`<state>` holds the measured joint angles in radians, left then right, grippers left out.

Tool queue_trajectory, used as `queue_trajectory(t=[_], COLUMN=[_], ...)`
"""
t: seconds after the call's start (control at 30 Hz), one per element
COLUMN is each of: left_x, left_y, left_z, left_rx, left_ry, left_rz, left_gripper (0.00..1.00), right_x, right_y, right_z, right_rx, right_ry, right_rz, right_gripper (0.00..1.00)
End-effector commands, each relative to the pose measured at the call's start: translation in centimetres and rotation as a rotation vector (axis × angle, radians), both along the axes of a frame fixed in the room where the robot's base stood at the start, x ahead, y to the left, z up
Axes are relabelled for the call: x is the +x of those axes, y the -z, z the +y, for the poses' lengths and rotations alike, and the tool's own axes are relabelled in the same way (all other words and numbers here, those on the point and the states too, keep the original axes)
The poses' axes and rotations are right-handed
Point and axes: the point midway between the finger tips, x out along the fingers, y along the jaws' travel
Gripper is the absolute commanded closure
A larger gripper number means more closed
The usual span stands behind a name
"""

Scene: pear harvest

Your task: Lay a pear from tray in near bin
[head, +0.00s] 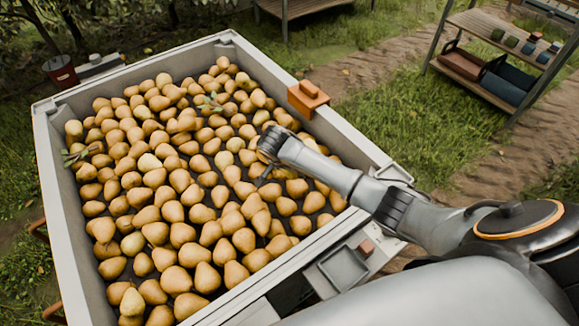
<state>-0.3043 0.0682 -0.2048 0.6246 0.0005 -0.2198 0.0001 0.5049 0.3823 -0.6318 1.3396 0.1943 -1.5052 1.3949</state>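A large grey bin (48,150) with a pale rim is filled with many yellow-brown pears (180,180). My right arm reaches in from the right over the bin's near side wall. My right gripper (264,176) is over the pears, right of the bin's middle. Its fingers point down and are mostly hidden behind its wrist, so I cannot tell whether it is open, shut or holding a pear. A small grey tray (345,267) is at the bin's near side, and no pear shows in it. My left gripper is not in view.
An orange-brown block (307,97) sits on the bin's right rim. Leafy twigs (210,102) lie among the pears. A wooden shelf (490,30) with crates and small pots stands at the upper right. Grass and a dirt path surround the bin.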

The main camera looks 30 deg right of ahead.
Motion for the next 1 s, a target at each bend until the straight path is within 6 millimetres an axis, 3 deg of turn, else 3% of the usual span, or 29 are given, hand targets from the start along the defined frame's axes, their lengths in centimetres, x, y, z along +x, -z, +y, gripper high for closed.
queue_trajectory(t=[1.0], left_x=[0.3], left_y=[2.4], left_z=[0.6], left_rx=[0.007], left_ry=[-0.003], left_rz=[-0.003], left_gripper=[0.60], right_x=[0.0], right_y=[4.9], right_z=[0.0], right_rx=[0.001], right_ry=[0.000], right_rz=[0.000], right_gripper=[0.69])
